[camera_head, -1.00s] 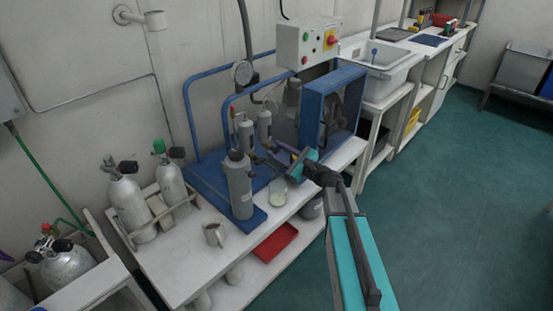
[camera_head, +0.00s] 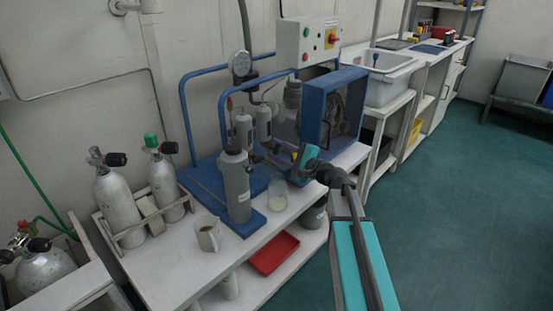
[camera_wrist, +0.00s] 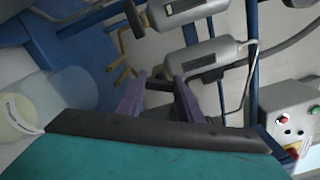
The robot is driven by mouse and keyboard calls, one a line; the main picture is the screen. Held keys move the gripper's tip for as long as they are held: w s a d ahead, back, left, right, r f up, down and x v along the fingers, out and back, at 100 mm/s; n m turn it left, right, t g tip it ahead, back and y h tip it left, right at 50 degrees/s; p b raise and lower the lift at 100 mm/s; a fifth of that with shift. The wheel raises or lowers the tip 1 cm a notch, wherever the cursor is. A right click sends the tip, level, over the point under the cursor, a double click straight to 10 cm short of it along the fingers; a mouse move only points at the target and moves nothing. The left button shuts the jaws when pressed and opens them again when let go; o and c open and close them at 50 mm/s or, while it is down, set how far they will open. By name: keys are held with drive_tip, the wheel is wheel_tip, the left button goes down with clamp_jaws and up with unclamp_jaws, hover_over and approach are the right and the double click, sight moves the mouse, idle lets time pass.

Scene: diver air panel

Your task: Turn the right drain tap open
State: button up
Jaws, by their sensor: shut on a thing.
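Two grey filter cylinders hang side by side on the blue air panel, the left one (camera_head: 243,131) and the right one (camera_head: 263,122). In the wrist view they lie above my fingers, with brass fittings (camera_wrist: 122,76) beside them. My gripper (camera_head: 279,149) reaches in from the right, just below the right cylinder. Its purple fingers (camera_wrist: 160,88) are shut on a small dark piece at their tips, which appears to be the right drain tap's handle. The tap is mostly hidden by the fingers, and I cannot tell its angle.
A glass jar with pale liquid (camera_head: 277,196) stands just below my gripper. A large grey cylinder (camera_head: 237,187) and a mug (camera_head: 207,234) stand left of it. A blue box frame (camera_head: 316,112) is close behind. A red tray (camera_head: 273,253) lies on the lower shelf.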

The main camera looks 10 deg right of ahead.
drive_tip(key=n+b, duration=0.2)
drive_tip(key=b, duration=0.1)
drive_tip(key=shift+s+a+f+n, duration=0.15)
drive_tip(key=shift+f+n, duration=0.15)
drive_tip(key=shift+f, duration=0.05)
drive_tip(key=shift+r+n+b, duration=0.1)
drive_tip(key=shift+n+b, duration=0.4)
drive_tip(key=shift+b, duration=0.15)
drive_tip(key=o, duration=1.1)
drive_tip(key=shift+r, duration=0.2)
drive_tip(key=shift+d, duration=0.2)
drive_tip(key=p+v, duration=0.2)
drive_tip(key=v, duration=1.1)
drive_tip(key=shift+s+d, duration=0.15)
drive_tip(key=shift+s, duration=0.1)
